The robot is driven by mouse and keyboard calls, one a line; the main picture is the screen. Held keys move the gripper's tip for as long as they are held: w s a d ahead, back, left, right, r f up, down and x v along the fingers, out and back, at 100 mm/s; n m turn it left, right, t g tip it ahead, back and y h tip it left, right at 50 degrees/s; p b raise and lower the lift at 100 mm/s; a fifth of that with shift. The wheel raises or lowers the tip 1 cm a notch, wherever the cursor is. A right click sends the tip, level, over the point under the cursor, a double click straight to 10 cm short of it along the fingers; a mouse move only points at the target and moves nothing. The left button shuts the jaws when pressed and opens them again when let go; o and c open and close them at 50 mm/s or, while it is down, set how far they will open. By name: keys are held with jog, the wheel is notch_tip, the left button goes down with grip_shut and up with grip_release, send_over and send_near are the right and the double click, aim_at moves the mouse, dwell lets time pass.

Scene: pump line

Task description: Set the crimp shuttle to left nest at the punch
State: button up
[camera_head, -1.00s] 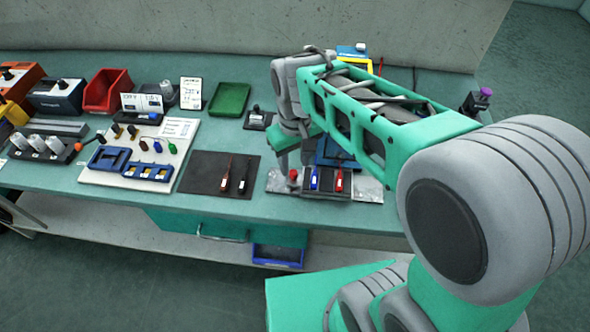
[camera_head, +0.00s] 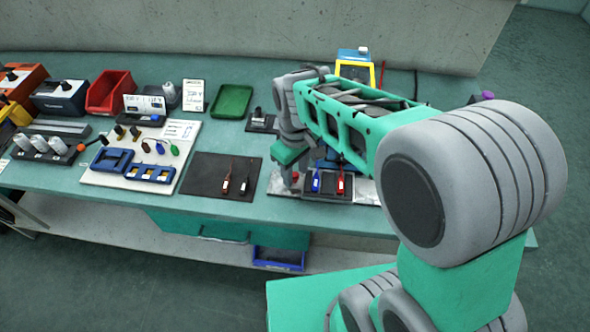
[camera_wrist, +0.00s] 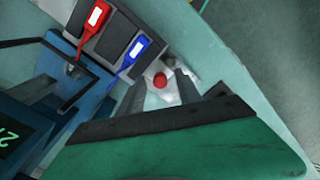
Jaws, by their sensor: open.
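A red round knob (camera_wrist: 160,80) sits on a light, shiny plate; I take it for the handle of the crimp shuttle, but the shuttle's body and its nest are not clear. My gripper (camera_wrist: 172,98) is open, with its dark fingers on either side of the knob in the wrist view. I cannot tell whether they touch it. In the head view my gripper (camera_head: 296,180) is low over the left end of the fixture and mostly covers the knob. A blue machine (camera_wrist: 88,75), perhaps the punch, stands beside it; my arm largely hides it in the head view.
A black mat (camera_head: 205,176) with two slim tools lies to the left. A green tray (camera_head: 232,101) stands behind. The bench's front edge is close.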

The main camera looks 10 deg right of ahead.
jog(key=shift+c, duration=0.5)
grip_shut()
dwell(0.8)
